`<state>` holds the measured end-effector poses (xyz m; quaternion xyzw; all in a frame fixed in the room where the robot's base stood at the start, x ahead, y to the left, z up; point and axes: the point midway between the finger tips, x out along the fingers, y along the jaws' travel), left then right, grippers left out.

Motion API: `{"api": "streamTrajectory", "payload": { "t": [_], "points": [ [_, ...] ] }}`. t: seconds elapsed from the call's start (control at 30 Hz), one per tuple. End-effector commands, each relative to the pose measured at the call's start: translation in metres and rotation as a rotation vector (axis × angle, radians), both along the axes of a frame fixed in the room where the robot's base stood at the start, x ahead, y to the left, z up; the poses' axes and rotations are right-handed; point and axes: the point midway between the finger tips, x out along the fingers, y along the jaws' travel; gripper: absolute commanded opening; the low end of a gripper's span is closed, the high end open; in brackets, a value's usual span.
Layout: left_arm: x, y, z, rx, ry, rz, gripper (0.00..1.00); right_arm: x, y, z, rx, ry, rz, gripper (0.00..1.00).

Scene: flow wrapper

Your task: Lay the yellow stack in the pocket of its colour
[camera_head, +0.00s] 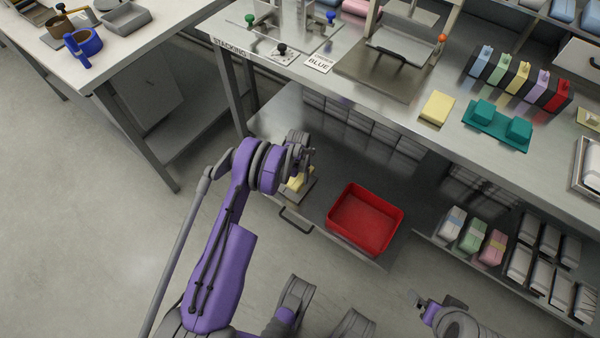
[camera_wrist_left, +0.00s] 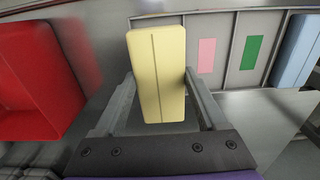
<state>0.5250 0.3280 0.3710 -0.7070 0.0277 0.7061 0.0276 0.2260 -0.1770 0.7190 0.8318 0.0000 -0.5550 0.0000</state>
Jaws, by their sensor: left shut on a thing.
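The yellow stack (camera_wrist_left: 157,75) is a pale yellow block with a lengthwise seam. In the left wrist view it stands between the fingers of my left gripper (camera_wrist_left: 158,100), which is shut on it. Beyond it are tray pockets marked with a pink patch (camera_wrist_left: 207,56) and a green patch (camera_wrist_left: 251,50); a yellow-marked pocket is not visible, and the stack hides part of the tray. In the head view my left gripper (camera_head: 299,168) is over the lower shelf, with the yellow stack (camera_head: 296,184) partly hidden below it. My right gripper (camera_head: 434,301) is small at the bottom.
A red bin (camera_head: 366,220) stands right of my left gripper and also shows in the left wrist view (camera_wrist_left: 30,70). Another yellow block (camera_head: 437,108) and a teal fixture (camera_head: 497,125) are on the steel bench above.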

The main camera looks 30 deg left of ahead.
Motion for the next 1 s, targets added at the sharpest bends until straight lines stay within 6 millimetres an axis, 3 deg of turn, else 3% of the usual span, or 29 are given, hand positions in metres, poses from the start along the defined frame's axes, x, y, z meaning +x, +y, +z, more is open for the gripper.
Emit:
{"api": "streamTrajectory", "payload": {
  "t": [0.6, 1.0],
  "points": [
    [0.0, 0.0, -0.056, 0.0, 0.001, 0.001, 0.21, 0.003, 0.0, -0.029, 0.0, 0.009, 0.0, 1.0],
    [0.0, 0.0, -0.058, 0.0, 0.0, 0.001, 0.21, 0.004, 0.0, -0.034, 0.0, 0.011, 0.0, 1.0]
  ]
}}
